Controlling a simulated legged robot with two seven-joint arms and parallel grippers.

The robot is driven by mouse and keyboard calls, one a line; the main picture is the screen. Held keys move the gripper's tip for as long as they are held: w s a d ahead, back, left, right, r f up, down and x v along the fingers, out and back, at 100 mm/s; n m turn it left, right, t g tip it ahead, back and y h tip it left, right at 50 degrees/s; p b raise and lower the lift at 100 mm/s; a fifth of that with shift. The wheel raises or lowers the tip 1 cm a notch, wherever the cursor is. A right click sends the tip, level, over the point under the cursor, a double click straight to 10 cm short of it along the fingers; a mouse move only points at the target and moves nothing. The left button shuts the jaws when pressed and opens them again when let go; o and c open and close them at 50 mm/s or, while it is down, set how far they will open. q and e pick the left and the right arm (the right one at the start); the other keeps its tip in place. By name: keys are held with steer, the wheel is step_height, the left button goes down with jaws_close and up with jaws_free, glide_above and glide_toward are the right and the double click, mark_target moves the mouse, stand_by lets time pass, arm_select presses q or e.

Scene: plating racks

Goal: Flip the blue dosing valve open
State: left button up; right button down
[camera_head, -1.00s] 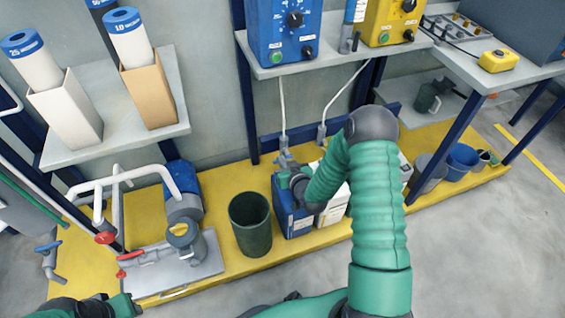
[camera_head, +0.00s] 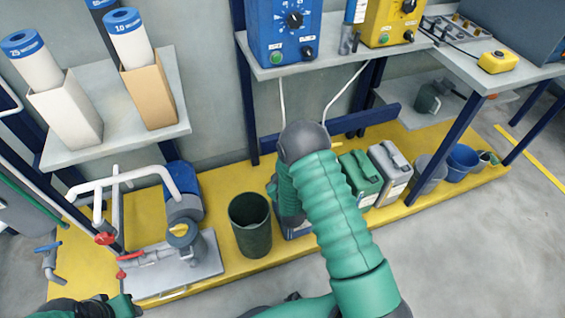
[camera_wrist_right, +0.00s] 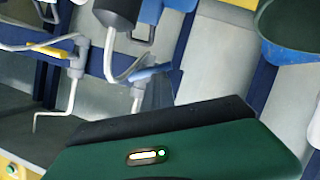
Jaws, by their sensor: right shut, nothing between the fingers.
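In the head view my right arm covers the place where the left white hose from the blue dosing unit (camera_head: 284,32) comes down, so no valve shows there. The right wrist view shows a blue-grey fitting (camera_wrist_right: 149,72) at the end of a bent grey pipe, just beyond my right gripper (camera_wrist_right: 170,118); I take it for the blue dosing valve, but its lever position is unclear. My right gripper is shut and empty; whether it touches the fitting cannot be told. My left gripper (camera_head: 100,306) is at the bottom left edge, partly cut off.
A dark green bin (camera_head: 250,222) stands left of my right arm. Green (camera_head: 361,178) and grey (camera_head: 391,170) canisters stand to its right on the yellow platform (camera_head: 467,186). Pipes with red handles (camera_head: 105,238) and another blue handle (camera_head: 46,247) are at left.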

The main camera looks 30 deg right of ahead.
steer(key=shift+s+d+f+n+t+h+b, duration=0.15)
steer(key=shift+f+n+h+b, duration=0.35)
steer(key=shift+n, duration=0.55)
steer(key=shift+w+d+f+n+t+h+b, duration=0.15)
steer(key=shift+f+n+t+h+b, duration=0.1)
steer(key=shift+f+n+h, duration=0.6)
steer(key=shift+s+d+f+n+t+h+b, duration=0.15)
steer(key=shift+f+n+h+b, duration=0.25)
steer(key=shift+n, duration=0.8)
steer(key=shift+d+r, duration=0.1)
